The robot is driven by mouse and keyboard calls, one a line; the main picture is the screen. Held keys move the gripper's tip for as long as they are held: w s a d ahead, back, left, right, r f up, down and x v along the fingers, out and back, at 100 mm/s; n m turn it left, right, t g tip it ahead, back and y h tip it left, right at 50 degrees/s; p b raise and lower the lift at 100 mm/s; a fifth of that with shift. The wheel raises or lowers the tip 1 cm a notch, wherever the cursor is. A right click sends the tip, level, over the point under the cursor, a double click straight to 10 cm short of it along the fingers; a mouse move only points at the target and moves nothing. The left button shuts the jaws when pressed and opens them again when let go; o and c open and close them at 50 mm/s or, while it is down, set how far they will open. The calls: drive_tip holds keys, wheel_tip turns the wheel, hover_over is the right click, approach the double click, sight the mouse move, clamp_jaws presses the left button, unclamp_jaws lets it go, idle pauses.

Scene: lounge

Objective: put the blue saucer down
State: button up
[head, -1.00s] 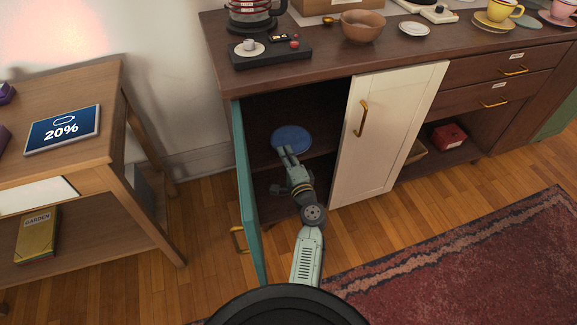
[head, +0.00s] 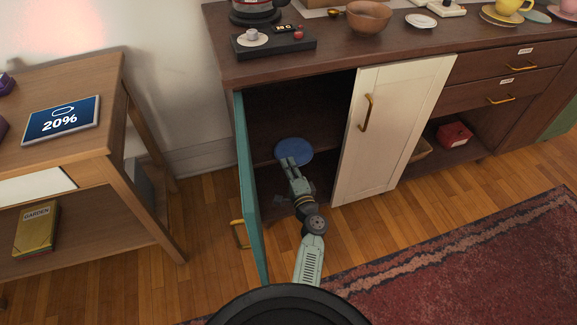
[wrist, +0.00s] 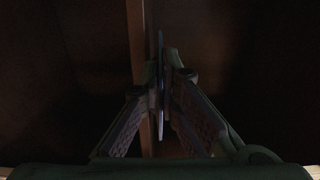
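The blue saucer (head: 294,151) is inside the open left compartment of the dark wood cabinet (head: 338,83), in the head view. My gripper (head: 290,164) reaches in from the front and is shut on the saucer's near edge. In the wrist view the saucer (wrist: 161,75) shows as a thin edge-on strip between the fingers of my gripper (wrist: 162,85). That view is very dark. I cannot tell whether the saucer touches the shelf under it.
A teal door (head: 248,190) stands open left of my arm. A closed cream door (head: 392,130) bounds the opening on the right. The cabinet top holds a brown bowl (head: 368,17) and a black tray-like device (head: 274,42). A wooden side table (head: 90,120) stands left.

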drive_tip(key=o, duration=0.5)
